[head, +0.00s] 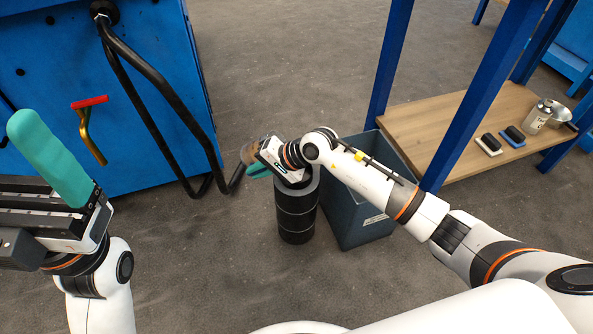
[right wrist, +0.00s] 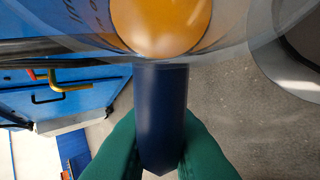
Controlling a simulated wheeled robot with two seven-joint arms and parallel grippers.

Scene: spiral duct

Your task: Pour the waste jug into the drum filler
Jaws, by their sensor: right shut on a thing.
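The waste jug (head: 259,152) is in my right gripper (head: 258,171), at the top left of the black drum (head: 297,220) in the head view. In the right wrist view, green fingers close on the jug's dark blue handle (right wrist: 161,115). Its clear body (right wrist: 75,22) holds orange liquid (right wrist: 165,25). The jug looks tilted, but its mouth is hidden. My right gripper and wrist cover much of the drum's top, so I cannot make out the filler opening. My left gripper (head: 50,158) is at the left, with teal fingers raised; its gap is not clear.
A grey-blue bin (head: 360,205) stands right beside the drum. A blue cabinet (head: 150,90) with black hoses (head: 165,95) is at the left. A wooden shelf (head: 425,125) between blue posts holds brushes, a bottle and a bowl. Floor in front of the drum is clear.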

